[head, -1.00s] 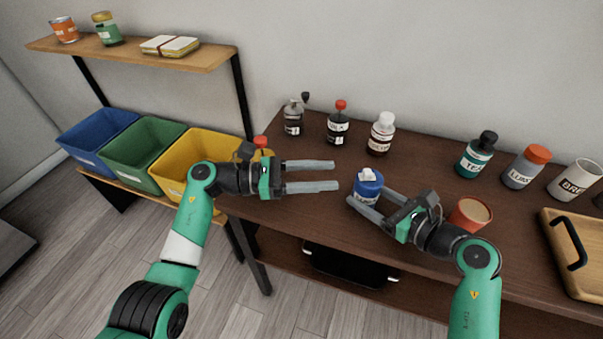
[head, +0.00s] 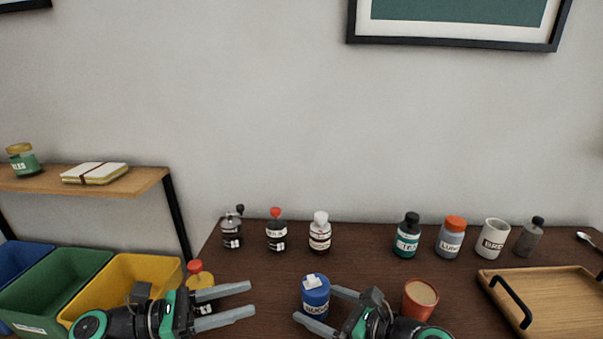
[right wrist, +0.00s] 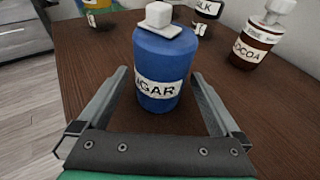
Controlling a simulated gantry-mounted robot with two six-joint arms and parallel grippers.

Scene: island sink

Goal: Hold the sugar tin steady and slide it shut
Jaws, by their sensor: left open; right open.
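The sugar tin (head: 315,298) is a blue cylinder with a white label, standing upright on the dark table. It also shows in the right wrist view (right wrist: 160,72), with a white slide and knob on its top. I cannot tell clearly whether the slide covers the opening. My right gripper (head: 320,308) is open, with one finger on each side of the tin; in the right wrist view gaps show between the fingers and the tin. My left gripper (head: 253,299) is open and empty, left of the tin and apart from it.
A terracotta cup (head: 420,299) stands right of the tin, close to my right gripper. A red-capped yellow container (head: 198,275) is behind my left gripper. Bottles, including the cocoa bottle (head: 320,233), line the table's back. A wooden tray (head: 550,290) is at right.

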